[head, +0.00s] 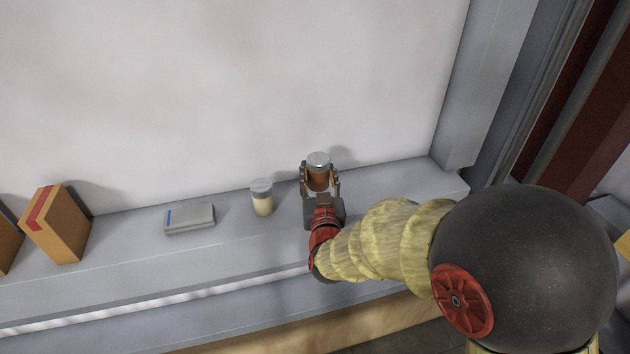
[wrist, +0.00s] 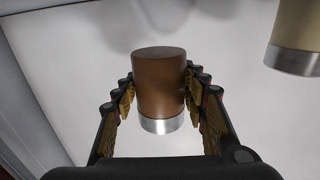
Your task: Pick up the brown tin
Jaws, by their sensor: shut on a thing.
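The brown tin (head: 318,174) is a short cylinder with a silvery lid, near the right end of the grey ledge in the head view. It also shows in the middle of the wrist view (wrist: 158,85), with its silver band towards the bottom of the picture. My gripper (head: 320,182) has one finger on each side of the tin and is shut on it. In the wrist view the fingers (wrist: 160,88) flank the tin left and right. The head view does not clearly show whether the tin's base touches the ledge.
A cream jar with a grey lid (head: 263,198) stands just left of the tin; it also shows at the wrist view's upper right (wrist: 297,35). Further left on the ledge (head: 120,278) are a grey box (head: 190,219) and an orange-brown carton (head: 58,226). A white wall (head: 220,80) rises behind.

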